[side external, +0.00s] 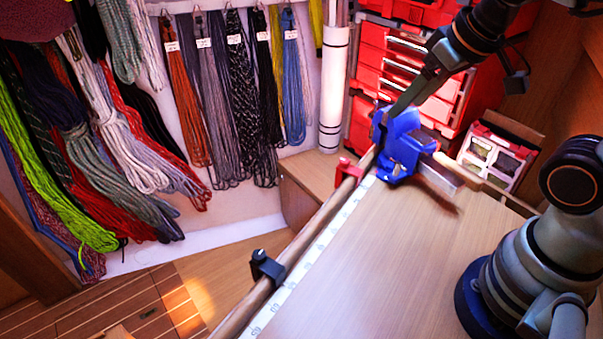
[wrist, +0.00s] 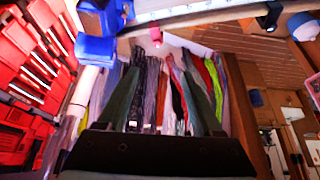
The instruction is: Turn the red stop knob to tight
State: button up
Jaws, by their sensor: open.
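The red stop (side external: 347,171) sits on the long round rail (side external: 310,235) along the bench edge, left of the blue vise (side external: 402,143). It is small here, and how its knob is turned cannot be told. In the wrist view the red stop (wrist: 156,36) shows above and between my fingertips, apart from both. My gripper (wrist: 160,68) is open, with nothing between its two dark fingers. In the side view my gripper (side external: 394,110) reaches down behind the top of the blue vise, which partly hides its tips.
A black clamp (side external: 266,268) sits farther along the rail. A white measuring strip (side external: 318,245) runs beside it on the wooden bench (side external: 390,270), whose top is clear. Red drawers (side external: 380,75) stand behind the vise. Coiled lines (side external: 225,95) hang on the wall.

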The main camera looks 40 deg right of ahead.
jog(key=shift+c, duration=0.5)
